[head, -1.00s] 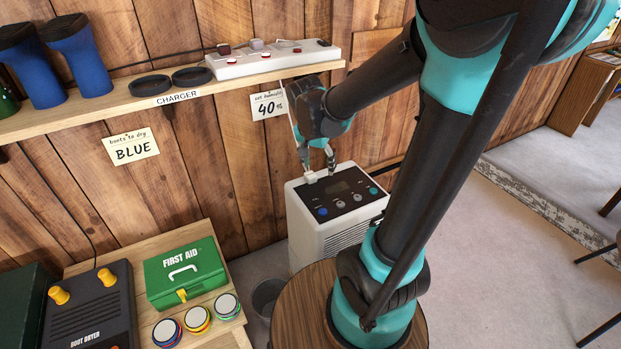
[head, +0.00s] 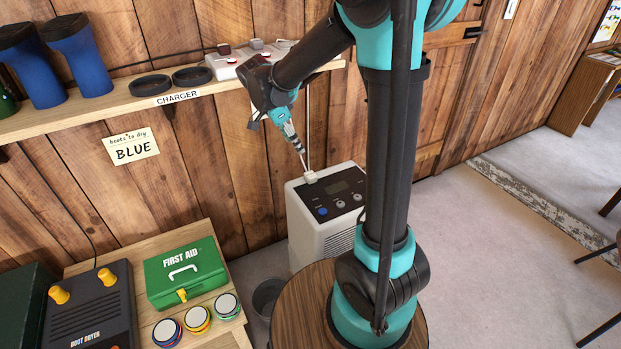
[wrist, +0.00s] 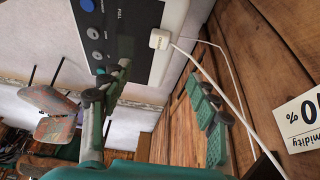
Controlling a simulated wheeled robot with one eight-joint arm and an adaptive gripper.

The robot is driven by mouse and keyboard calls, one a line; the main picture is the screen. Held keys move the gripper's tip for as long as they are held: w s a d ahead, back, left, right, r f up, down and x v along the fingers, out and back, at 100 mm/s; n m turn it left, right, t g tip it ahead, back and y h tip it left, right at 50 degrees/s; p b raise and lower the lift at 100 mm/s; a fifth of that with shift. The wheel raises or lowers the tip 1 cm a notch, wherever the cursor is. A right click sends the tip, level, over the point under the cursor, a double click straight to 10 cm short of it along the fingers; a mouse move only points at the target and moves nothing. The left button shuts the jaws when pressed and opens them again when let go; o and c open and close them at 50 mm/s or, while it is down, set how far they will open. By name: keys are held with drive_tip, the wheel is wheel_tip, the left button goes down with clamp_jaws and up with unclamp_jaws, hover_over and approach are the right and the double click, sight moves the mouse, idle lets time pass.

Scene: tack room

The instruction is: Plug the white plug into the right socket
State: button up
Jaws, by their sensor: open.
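The white plug (head: 310,177) rests on the back left of the dehumidifier's top (head: 336,190), with its white cable rising from it. In the wrist view, the plug (wrist: 159,39) lies beyond the fingertips, roughly between them sideways. My gripper (head: 299,150) is just above the plug, tilted, with nothing between its fingers. In the wrist view, my gripper (wrist: 163,95) shows its two fingers spread apart. The white power strip (head: 226,68) is on the wall shelf; my arm hides its right part, so I cannot see the right socket clearly.
The wall shelf (head: 120,106) is above and left of the dehumidifier, holding blue boots (head: 83,62) and dark round pads (head: 151,85). A green first aid box (head: 186,272) and boot dryer (head: 91,312) stand lower left. Open floor (head: 480,270) lies right.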

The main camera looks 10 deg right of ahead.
hover_over(310, 174)
drive_tip(key=a, duration=0.2)
drive_tip(key=f, duration=0.9)
drive_tip(key=shift+s+f, duration=0.25)
drive_tip(key=shift+d+f, duration=0.1)
drive_tip(key=shift+f, duration=0.05)
drive_tip(key=shift+a+x, duration=0.15)
drive_tip(key=shift+x, duration=1.15)
drive_tip(key=shift+a+x, duration=0.1)
drive_tip(key=shift+x, duration=1.2)
drive_tip(key=shift+s+f, duration=0.1)
drive_tip(key=shift+s, duration=0.05)
drive_tip(key=c, duration=1.2)
drive_tip(key=shift+o, duration=0.2)
wheel_tip(310, 174, up, 20)
